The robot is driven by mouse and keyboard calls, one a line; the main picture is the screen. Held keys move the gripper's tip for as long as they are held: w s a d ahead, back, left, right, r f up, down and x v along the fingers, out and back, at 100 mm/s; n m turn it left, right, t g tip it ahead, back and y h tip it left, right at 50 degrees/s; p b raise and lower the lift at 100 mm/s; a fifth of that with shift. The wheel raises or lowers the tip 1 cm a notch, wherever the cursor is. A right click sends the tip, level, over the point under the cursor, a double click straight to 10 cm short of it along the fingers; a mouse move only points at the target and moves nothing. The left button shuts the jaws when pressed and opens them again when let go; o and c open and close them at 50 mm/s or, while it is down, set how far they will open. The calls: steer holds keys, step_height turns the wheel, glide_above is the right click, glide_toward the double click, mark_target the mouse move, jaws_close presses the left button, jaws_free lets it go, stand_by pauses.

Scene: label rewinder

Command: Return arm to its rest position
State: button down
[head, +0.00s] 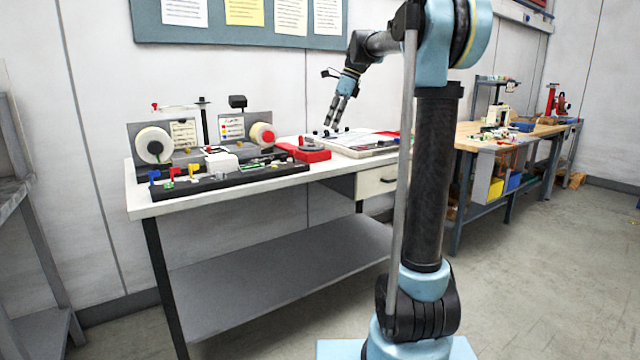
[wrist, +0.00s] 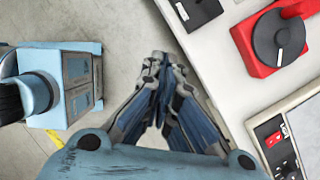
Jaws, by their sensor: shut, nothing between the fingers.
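My gripper (head: 336,113) hangs from my raised arm above the right part of the white workbench (head: 240,188) in the head view, fingers pointing down. In the wrist view my gripper (wrist: 157,62) shows its fingertips together with nothing between them. It is over the gap between my own base and the bench edge in that view, clear of the bench things. My arm is stretched out toward the bench, with its column upright in the middle of the head view.
A label rewinder with two reels (head: 154,145) stands on the bench's left. A red device with a black knob (head: 303,151) sits mid-bench; it also shows in the wrist view (wrist: 277,40). A second wooden bench (head: 465,130) stands at right. The floor (head: 540,260) is clear there.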

steer(key=s+d+f+n+h, duration=0.1)
steer(key=s+d+f+n, duration=0.3)
steer(key=s+f, duration=0.7)
steer(key=s+d+f+n+t+h, duration=0.1)
steer(key=s+d+f+n, duration=0.4)
steer(key=s+f+n, duration=0.4)
steer(key=s+d+f+n+t+h, duration=0.1)
steer(key=s+d+f+n, duration=0.4)
steer(key=s+f, duration=0.9)
steer(key=s+n+h, duration=0.1)
steer(key=s+n, duration=0.1)
steer(key=s, duration=0.2)
steer(key=shift+d, duration=0.25)
